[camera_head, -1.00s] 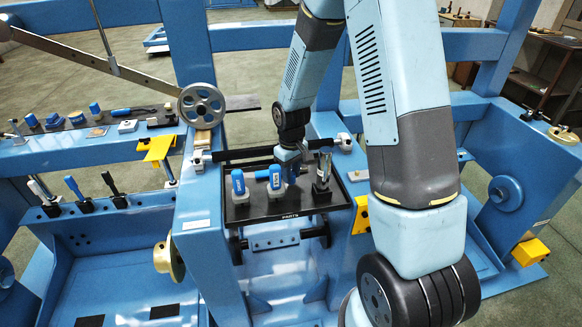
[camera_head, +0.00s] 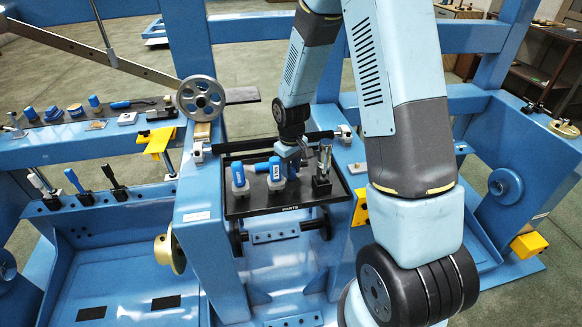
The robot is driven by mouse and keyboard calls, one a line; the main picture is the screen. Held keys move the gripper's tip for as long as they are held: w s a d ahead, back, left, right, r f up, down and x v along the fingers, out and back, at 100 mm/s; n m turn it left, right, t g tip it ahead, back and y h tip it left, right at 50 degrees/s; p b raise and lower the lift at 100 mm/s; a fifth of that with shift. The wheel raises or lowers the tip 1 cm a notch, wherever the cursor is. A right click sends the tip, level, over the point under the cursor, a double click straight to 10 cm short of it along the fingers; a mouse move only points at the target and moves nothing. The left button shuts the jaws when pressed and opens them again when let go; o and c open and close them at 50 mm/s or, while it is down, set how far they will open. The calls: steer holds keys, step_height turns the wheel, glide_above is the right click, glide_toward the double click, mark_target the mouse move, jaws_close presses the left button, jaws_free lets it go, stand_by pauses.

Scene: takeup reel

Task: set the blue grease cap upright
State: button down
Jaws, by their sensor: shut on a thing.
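A blue piece (camera_head: 261,167), which looks like the grease cap lying on its side, shows at the back of the black parts tray (camera_head: 252,210). Its right end is hidden behind an upright blue-topped piece (camera_head: 275,172). My gripper (camera_head: 291,172) points down into the tray just to the right of that piece. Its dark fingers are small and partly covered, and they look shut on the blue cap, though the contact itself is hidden. I cannot tell whether the cap is clear of the tray floor.
Another blue-topped piece (camera_head: 239,178) stands at the tray's left, and a metal-topped dark piece (camera_head: 322,172) at its right. A black bar (camera_head: 262,144) runs behind the tray. A handwheel (camera_head: 201,98) stands at the left. Several blue caps sit on the left rail.

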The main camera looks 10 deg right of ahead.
steer(key=shift+f, duration=0.25)
steer(key=shift+c, duration=0.9)
jaws_free()
steer(key=shift+r, duration=0.2)
steer(key=shift+r, duration=3.35)
steer(key=shift+r, duration=0.1)
